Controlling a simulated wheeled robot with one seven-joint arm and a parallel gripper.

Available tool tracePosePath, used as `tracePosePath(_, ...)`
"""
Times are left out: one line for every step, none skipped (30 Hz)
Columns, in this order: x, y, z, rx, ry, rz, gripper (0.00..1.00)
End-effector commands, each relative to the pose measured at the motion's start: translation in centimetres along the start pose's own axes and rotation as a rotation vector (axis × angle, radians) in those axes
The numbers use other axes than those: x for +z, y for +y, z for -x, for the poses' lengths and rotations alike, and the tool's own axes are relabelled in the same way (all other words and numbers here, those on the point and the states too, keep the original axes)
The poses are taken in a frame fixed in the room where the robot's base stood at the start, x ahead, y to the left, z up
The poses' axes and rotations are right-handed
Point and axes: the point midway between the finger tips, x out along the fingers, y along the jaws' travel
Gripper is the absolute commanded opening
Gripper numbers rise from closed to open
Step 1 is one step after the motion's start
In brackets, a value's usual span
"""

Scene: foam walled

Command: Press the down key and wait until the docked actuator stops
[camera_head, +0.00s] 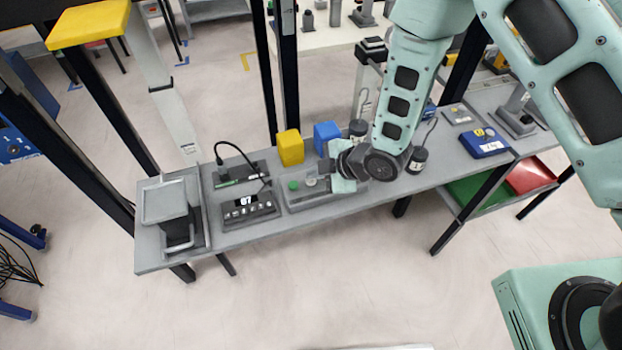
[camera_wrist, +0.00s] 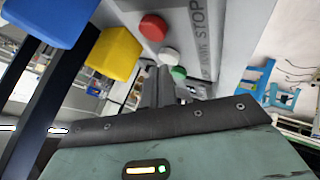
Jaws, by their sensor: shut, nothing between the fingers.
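A dark control unit (camera_head: 250,208) with a lit display reading about 07 and a row of small keys lies on the bench; I cannot read which key is down. Beside it is a grey button box (camera_head: 300,201) with a green button (camera_head: 293,185) and a white button (camera_head: 311,181). In the wrist view the box shows a red button (camera_wrist: 153,27), white button (camera_wrist: 169,56), green button (camera_wrist: 178,73) and STOP lettering. My gripper (camera_head: 335,168) is shut and empty, over the box's right part, hiding its red button. I cannot tell whether it touches. The docked actuator is not clearly identifiable.
A grey device with a flat top plate (camera_head: 165,203) stands at the bench's left end. Yellow (camera_head: 290,147) and blue (camera_head: 326,136) blocks stand behind the button box. A black cable (camera_head: 238,150) arches behind the control unit. A blue meter (camera_head: 485,143) is at right.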

Motion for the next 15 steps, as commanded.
tracePosePath(0.0,0.0,0.0,0.0,0.0,0.0,0.0)
tracePosePath(0.0,0.0,-0.01,0.0,0.0,0.0,0.0)
tracePosePath(0.02,-0.01,-0.02,0.0,0.0,0.0,0.0)
tracePosePath(0.03,-0.02,-0.04,0.0,0.0,0.0,0.0)
tracePosePath(0.04,-0.04,-0.06,0.0,0.0,0.0,0.0)
tracePosePath(0.06,-0.06,-0.09,0.0,0.0,0.0,0.0)
tracePosePath(0.08,-0.08,-0.11,0.0,0.0,0.0,0.0)
tracePosePath(0.1,-0.09,-0.14,0.0,0.0,0.0,0.0)
tracePosePath(0.12,-0.12,-0.17,0.0,0.0,0.0,0.0)
tracePosePath(0.14,-0.14,-0.2,0.0,0.0,0.0,0.0)
tracePosePath(0.16,-0.15,-0.22,0.0,0.0,0.0,0.0)
tracePosePath(0.18,-0.17,-0.25,0.0,0.0,0.0,0.0)
tracePosePath(0.2,-0.19,-0.27,0.0,0.0,0.0,0.0)
tracePosePath(0.21,-0.21,-0.29,0.0,0.0,0.0,0.0)
tracePosePath(0.24,-0.23,-0.32,0.0,0.0,0.0,0.0)
